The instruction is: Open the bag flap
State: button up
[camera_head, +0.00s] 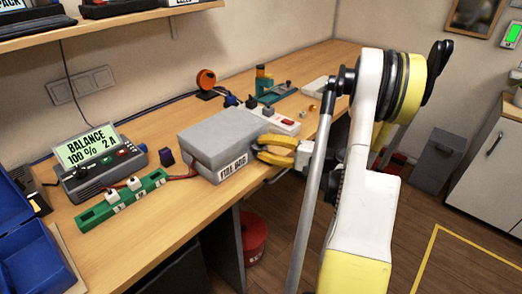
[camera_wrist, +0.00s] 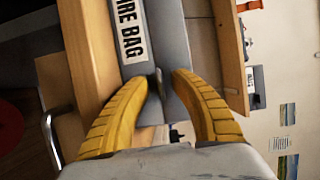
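The grey fire bag (camera_head: 215,137) is a box-shaped bag lying on the workbench, with a "FIRE BAG" label on its front side. Its top flap (camera_head: 222,128) lies flat and closed. In the wrist view, the bag (camera_wrist: 168,25) runs up from between my fingers, its label at left. My gripper (camera_head: 258,148) has two yellow fingers at the bag's right end. In the wrist view, the fingertips of my gripper (camera_wrist: 167,76) are close together with a narrow grey edge between them. I cannot tell whether they press on it.
A charger (camera_head: 100,165) with a lit display and a green battery strip (camera_head: 122,200) stand left of the bag. A white power strip (camera_head: 280,122) is behind my gripper. A blue case (camera_head: 30,250) is at front left. The bench front is clear.

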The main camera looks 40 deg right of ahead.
jog(key=shift+w+a, duration=0.1)
jog(key=shift+w, duration=0.1)
grip_shut()
jog(key=shift+r, duration=0.15)
